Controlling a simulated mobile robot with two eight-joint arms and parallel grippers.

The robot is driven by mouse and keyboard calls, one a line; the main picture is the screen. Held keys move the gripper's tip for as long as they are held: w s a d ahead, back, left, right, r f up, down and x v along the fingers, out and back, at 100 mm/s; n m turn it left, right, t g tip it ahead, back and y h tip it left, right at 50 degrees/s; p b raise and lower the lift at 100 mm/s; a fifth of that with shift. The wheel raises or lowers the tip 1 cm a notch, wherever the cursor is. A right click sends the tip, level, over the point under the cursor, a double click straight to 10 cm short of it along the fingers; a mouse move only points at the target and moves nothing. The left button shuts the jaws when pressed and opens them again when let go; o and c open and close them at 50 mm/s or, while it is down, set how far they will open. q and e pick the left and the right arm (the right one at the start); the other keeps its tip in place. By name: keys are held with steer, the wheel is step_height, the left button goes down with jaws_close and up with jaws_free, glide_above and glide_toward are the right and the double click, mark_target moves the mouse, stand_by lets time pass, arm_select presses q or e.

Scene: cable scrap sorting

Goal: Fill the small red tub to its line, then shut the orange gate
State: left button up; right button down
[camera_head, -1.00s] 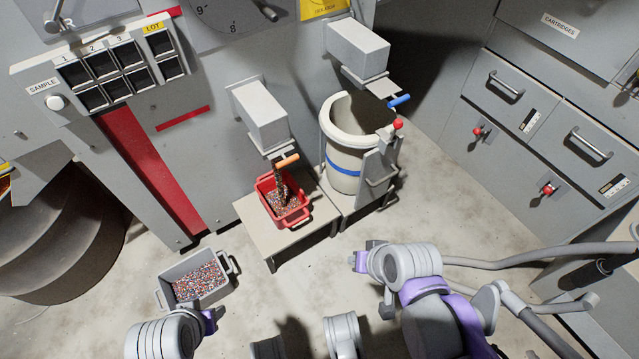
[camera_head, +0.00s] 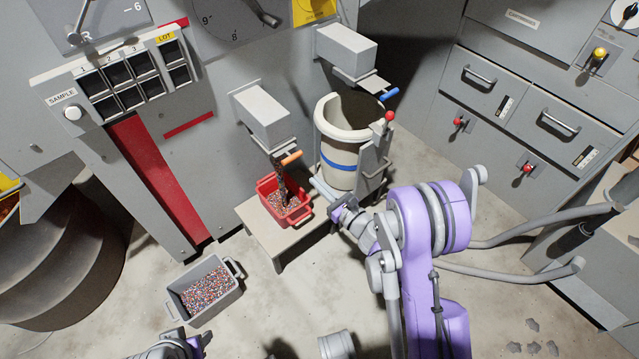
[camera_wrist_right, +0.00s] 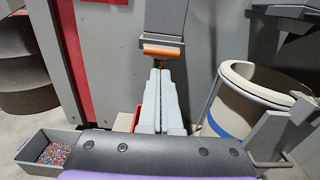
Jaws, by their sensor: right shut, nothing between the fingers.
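The small red tub (camera_head: 300,216) stands on a low bench under a grey chute. A dark stream of granules runs from the chute mouth into it, and mixed granules lie inside. I cannot make out its fill line. The orange gate handle (camera_head: 292,158) sticks out at the chute mouth; it also shows in the right wrist view (camera_wrist_right: 162,52). My right gripper (camera_head: 318,184) is shut and empty, right of the tub. In the right wrist view its fingertips (camera_wrist_right: 160,72) appear just below the orange handle, apparently apart from it. My left gripper (camera_head: 192,346) is partly visible at the bottom edge, its fingers unclear.
A grey bin (camera_head: 205,290) of granules stands on the floor at left. A pale bucket (camera_head: 338,170) with a blue band stands right of the tub, beneath a second chute with a blue handle (camera_head: 389,95). The bench (camera_head: 262,228) has bare room left of the tub.

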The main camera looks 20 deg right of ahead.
steer(key=p+x, duration=0.1)
steer(key=x, duration=0.6)
steer(key=shift+w, duration=0.4)
stand_by(1.6)
